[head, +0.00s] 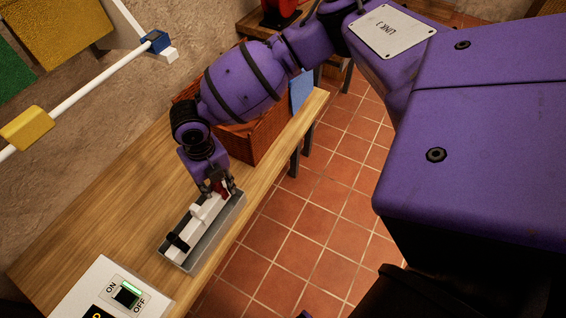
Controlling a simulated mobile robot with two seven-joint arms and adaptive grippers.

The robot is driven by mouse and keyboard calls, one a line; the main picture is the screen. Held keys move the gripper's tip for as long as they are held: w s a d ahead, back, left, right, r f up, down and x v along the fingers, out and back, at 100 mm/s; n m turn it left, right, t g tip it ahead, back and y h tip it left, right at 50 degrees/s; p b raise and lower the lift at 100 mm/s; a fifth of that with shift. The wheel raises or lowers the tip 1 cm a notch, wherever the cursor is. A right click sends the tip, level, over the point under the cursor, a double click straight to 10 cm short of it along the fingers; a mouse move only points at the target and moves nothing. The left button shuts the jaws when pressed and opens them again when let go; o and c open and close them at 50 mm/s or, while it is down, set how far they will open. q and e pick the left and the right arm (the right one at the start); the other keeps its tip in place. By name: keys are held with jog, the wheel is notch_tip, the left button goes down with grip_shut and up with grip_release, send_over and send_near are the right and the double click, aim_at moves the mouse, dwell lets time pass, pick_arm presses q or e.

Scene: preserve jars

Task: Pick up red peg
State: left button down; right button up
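The red peg (223,190) shows as a small dark red patch at the far end of a grey tray (208,243) on the wooden table. My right gripper (219,188) points down at this end of the tray, with its fingertips right at the red patch. The fingers partly hide the peg, and I cannot tell whether they are closed on it. A white part (207,215) and a black piece (177,242) also lie in the tray. My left gripper is not in view.
A reddish-brown crate (262,137) stands on the table (125,205) behind the gripper, partly hidden by my arm. A panel with an ON/OFF switch (127,295) is at the near end. A white rod (90,90) crosses the upper left. The table left of the tray is clear.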

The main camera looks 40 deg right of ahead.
jog(key=shift+s+f, duration=0.1)
jog(key=shift+f, duration=0.05)
grip_shut()
jog(key=shift+r, duration=0.2)
jog(key=shift+r, duration=0.25)
jog(key=shift+w+r, duration=0.2)
jog(key=shift+r, duration=0.9)
jog(key=s+a+r+p, duration=0.1)
jog(key=s+a+r, duration=0.2)
jog(key=s+r, duration=0.7)
jog(key=s, duration=0.4)
jog(key=shift+a, duration=0.25)
jog(key=shift+f, duration=0.1)
